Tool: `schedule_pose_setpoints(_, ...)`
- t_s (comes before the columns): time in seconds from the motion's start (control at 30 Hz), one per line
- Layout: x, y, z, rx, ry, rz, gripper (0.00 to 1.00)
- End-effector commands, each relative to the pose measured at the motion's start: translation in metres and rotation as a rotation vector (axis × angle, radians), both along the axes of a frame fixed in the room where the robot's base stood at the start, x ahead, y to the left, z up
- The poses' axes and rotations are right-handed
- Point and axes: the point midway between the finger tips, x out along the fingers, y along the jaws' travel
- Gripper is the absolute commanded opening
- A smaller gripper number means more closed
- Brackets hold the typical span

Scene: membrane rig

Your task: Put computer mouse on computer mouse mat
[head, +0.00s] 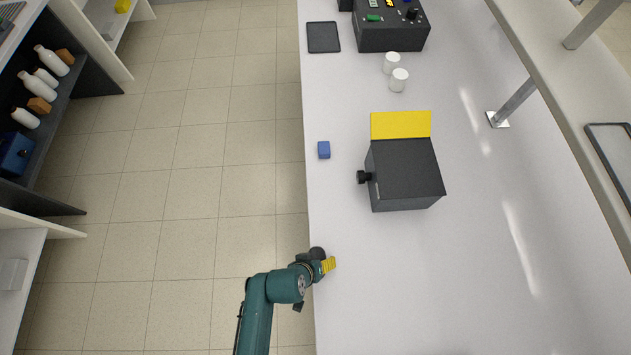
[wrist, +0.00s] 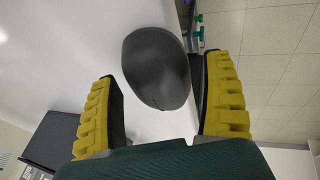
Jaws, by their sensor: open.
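The computer mouse (head: 317,253) is dark grey and rounded, at the left edge of the white bench in the head view. In the wrist view the mouse (wrist: 155,68) lies between and partly beyond the two yellow fingers. My gripper (head: 328,264) is open beside the mouse; its fingers also show in the wrist view (wrist: 163,95), with a gap at the left finger. Contact with the right finger cannot be told. A flat dark square (head: 323,37), which looks like the mouse mat, lies empty near the far left edge of the bench.
Two white cups (head: 395,72) and a control box (head: 392,30) are farther back. A raised shelf (head: 560,90) runs along the right.

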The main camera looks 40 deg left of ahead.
Motion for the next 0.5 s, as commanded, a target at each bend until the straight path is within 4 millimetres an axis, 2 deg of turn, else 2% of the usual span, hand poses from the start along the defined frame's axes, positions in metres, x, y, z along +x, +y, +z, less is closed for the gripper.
schedule_pose_setpoints(0.33, 0.0, 0.0, -0.004, 0.001, -0.001, 0.0, 0.82)
schedule_pose_setpoints(0.5, -0.014, 0.002, 0.03, 0.001, -0.002, 0.004, 0.82)
